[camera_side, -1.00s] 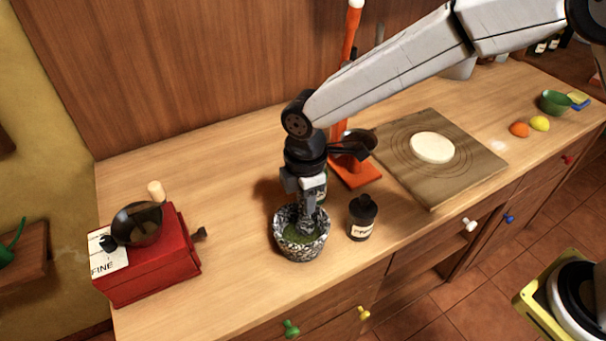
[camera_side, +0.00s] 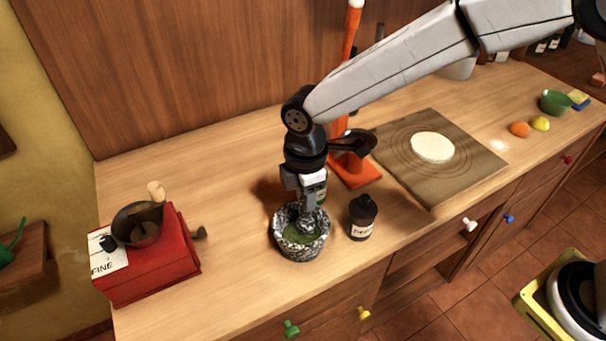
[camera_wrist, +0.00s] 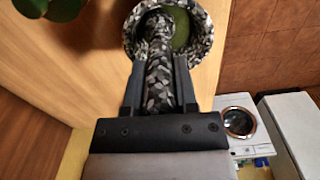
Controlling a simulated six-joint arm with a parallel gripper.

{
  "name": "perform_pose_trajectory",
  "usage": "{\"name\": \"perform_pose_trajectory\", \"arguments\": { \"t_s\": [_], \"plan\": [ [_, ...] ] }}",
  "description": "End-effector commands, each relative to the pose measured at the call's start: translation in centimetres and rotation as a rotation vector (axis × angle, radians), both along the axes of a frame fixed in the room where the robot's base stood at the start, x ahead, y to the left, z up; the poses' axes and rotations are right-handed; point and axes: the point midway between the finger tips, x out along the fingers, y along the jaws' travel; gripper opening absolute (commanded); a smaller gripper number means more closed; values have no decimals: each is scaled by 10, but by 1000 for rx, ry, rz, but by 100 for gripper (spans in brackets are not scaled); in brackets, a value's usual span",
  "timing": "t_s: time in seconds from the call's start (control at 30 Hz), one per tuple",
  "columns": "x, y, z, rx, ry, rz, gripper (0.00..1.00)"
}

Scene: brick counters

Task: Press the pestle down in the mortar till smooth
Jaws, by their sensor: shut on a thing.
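The mortar (camera_side: 293,250) is a round black-and-white speckled stone bowl standing on the counter, with green paste (camera_side: 300,238) inside. My gripper (camera_side: 308,207) is above it, pointing down, shut on the pestle (camera_side: 304,224). The pestle has the same speckled pattern, and its lower end is inside the mortar. In the wrist view the pestle (camera_wrist: 160,82) lies between both fingers, reaching into the mortar (camera_wrist: 205,45). Part of the paste shows beside it there. I cannot tell how firmly the pestle's end meets the paste.
A dark labelled bottle (camera_side: 362,218) stands close to the mortar's right. An orange stand (camera_side: 358,172) is behind, and a board (camera_side: 460,170) with round dough (camera_side: 432,147) is farther right. A red grinder (camera_side: 152,268) sits left. The counter between grinder and mortar is clear.

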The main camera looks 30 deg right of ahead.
Motion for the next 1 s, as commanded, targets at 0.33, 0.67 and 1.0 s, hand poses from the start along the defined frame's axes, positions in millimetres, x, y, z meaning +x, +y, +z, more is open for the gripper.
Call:
{"name": "perform_pose_trajectory", "arguments": {
  "t_s": [0.33, 0.67, 1.0],
  "plan": [
    [0, 0, 1, 1, -1, 0, 0],
    [0, 0, -9, 1, -1, 0, 0],
    [0, 0, -20, 1, -1, 0, 0]
  ]
}}
